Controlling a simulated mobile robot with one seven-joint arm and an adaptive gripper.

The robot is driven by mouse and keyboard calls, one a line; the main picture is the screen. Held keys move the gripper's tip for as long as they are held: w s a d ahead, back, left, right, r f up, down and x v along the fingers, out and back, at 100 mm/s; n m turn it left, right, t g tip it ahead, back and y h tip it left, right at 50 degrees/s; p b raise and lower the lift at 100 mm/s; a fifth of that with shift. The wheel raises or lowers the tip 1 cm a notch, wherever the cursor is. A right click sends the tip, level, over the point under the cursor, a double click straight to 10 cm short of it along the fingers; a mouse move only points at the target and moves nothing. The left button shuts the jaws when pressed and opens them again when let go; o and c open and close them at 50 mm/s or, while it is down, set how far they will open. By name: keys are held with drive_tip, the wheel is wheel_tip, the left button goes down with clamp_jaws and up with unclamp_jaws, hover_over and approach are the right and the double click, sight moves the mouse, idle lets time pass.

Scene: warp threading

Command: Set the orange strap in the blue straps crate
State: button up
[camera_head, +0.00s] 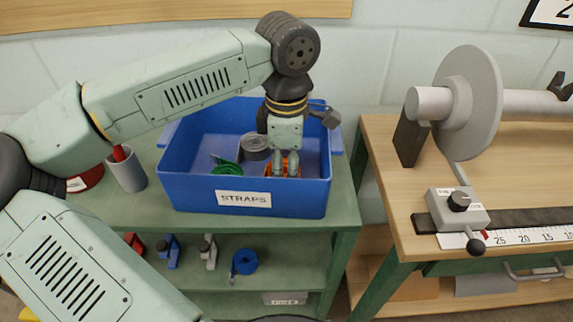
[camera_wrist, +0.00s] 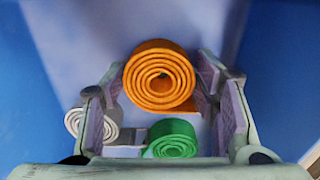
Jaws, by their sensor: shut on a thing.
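The blue straps crate (camera_head: 300,202) stands on the green shelf unit with a STRAPS label on its front wall. My gripper (camera_head: 283,172) points down inside the crate, toward its right side. It is shut on the orange strap (camera_wrist: 160,76), a rolled coil held between the two finger pads in the wrist view. In the head view the fingers hide most of the orange strap, so I cannot tell whether it touches the crate floor. A green rolled strap (camera_head: 226,172) and a grey rolled strap (camera_head: 255,146) lie in the crate to the left of my gripper.
A grey cup (camera_head: 127,172) with something red in it stands left of the crate. The lower shelf holds a blue roll (camera_head: 245,262) and small clamp-like items. A wooden bench (camera_head: 390,205) with a roller and scale stands at right, past a gap.

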sight(286, 170)
drive_tip(key=o, duration=1.3)
wheel_tip(286, 170, up, 12)
drive_tip(key=shift+r, duration=0.1)
